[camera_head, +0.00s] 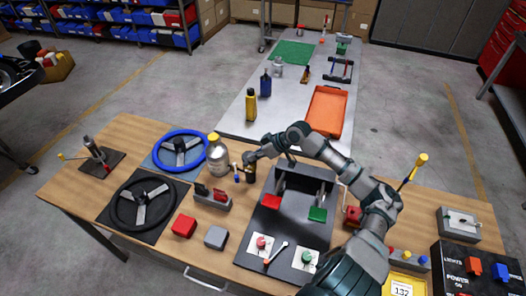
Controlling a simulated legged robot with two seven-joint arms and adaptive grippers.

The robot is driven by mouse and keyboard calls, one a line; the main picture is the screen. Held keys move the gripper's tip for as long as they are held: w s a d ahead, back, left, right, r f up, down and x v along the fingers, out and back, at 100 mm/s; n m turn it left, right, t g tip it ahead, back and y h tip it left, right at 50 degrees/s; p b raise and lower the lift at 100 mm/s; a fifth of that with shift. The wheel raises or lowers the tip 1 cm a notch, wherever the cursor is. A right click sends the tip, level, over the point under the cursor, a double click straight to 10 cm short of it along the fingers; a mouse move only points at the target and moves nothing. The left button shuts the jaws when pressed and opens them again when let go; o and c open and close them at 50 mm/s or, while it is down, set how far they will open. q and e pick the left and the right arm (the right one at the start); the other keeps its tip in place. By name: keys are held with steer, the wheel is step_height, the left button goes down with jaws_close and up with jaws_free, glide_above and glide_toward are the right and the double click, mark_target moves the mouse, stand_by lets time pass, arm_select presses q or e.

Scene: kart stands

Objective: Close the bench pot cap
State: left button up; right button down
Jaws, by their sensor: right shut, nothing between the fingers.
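My right gripper (251,159) reaches across the wooden bench from the right. Its fingers are shut, with nothing between them, at the top of a small dark pot (250,174). The gripper hides most of the pot's top, so I cannot tell whether a cap is open or closed, or whether the fingers touch it. A silver bottle (217,158) with a yellow top stands just left of the gripper. A small blue-and-white item (236,174) stands between them. My left gripper is not in view.
A blue steering wheel (181,149) and a black one (142,203) lie at left. A grey holder (212,198), red block (184,226) and grey block (216,237) stand in front. A black pedal board (282,238) lies below my right arm. A metal table (290,85) extends behind.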

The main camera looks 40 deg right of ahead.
steer(key=v, duration=1)
steer(key=shift+a, duration=0.4)
